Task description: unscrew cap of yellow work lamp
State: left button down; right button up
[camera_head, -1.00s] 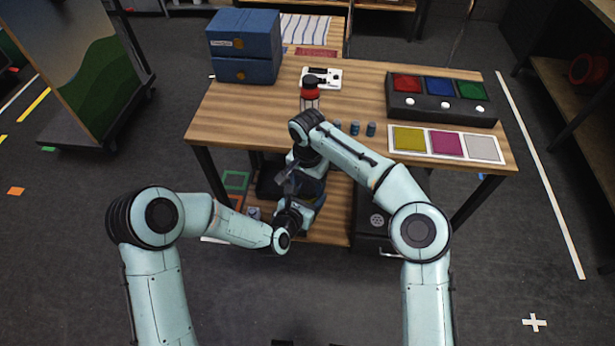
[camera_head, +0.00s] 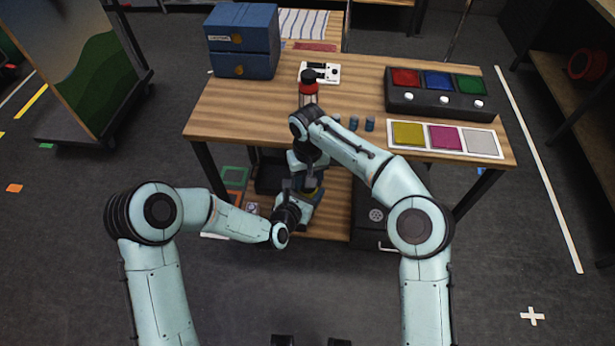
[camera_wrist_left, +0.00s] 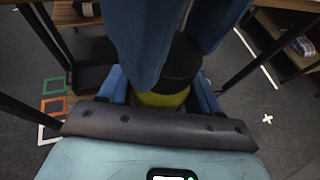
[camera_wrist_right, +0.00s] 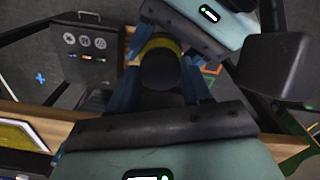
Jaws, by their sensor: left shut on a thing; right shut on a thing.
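The yellow work lamp (camera_wrist_left: 160,98) shows as a yellow band with a black part above it in the left wrist view. My left gripper (camera_wrist_left: 160,92) is shut around its yellow part. The lamp's dark round cap (camera_wrist_right: 160,68) sits between the blue fingers of my right gripper (camera_wrist_right: 160,88), which is shut on it. The yellow band (camera_wrist_right: 160,43) shows just beyond the cap in the right wrist view. Cap and lamp look in line; I cannot tell whether the threads are still engaged. In the head view both grippers meet in front of the table, and my arms mostly hide the lamp.
The wooden table (camera_head: 245,110) holds a red-topped bottle (camera_head: 308,90), small blue cylinders (camera_head: 353,123), a button box (camera_head: 440,103) and a coloured panel (camera_head: 445,138). A blue cabinet (camera_head: 242,42) stands at the back left. A lower shelf (camera_head: 338,220) lies close behind the grippers.

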jog(key=shift+a+r+n, duration=0.15)
jog(key=shift+a+n, duration=0.25)
jog(key=shift+n, duration=0.3)
jog(key=shift+s, duration=0.1)
jog(key=o, duration=1.2)
